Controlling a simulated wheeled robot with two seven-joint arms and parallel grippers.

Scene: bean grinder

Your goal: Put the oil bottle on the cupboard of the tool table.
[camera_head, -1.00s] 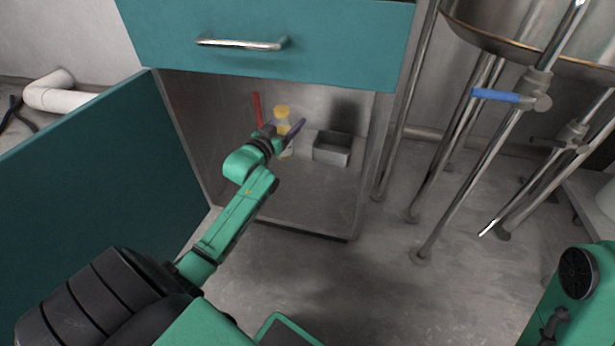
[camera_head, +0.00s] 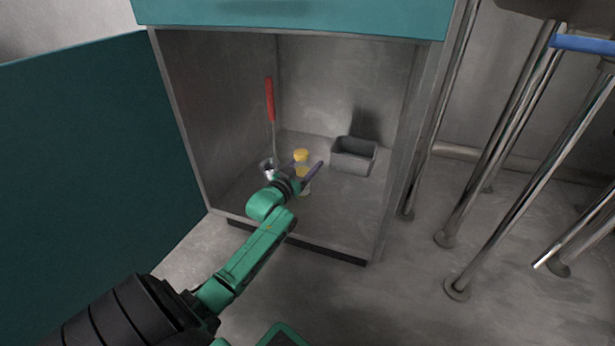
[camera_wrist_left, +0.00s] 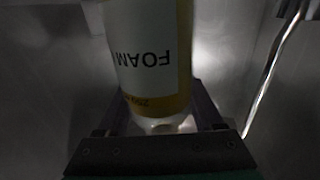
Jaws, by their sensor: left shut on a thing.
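The oil bottle (camera_head: 301,155), with a yellow top, is inside the open cupboard (camera_head: 345,215) under the teal drawer. My left gripper (camera_head: 302,172) reaches in from the front and is shut around the bottle's sides. In the left wrist view the bottle (camera_wrist_left: 150,65) is yellowish, with a pale label reading FOAM upside down in the picture, between the two dark fingers. The bottle looks upright, low over the cupboard floor. I cannot tell whether its base touches the floor. The right gripper is not in view.
A red-handled tool (camera_head: 270,100) with a thin metal shaft stands left of the bottle, near a small shiny metal piece (camera_head: 267,168). A grey open box (camera_head: 353,156) sits to the right. The cupboard door (camera_head: 90,170) is swung open left. Metal legs (camera_head: 490,150) stand right.

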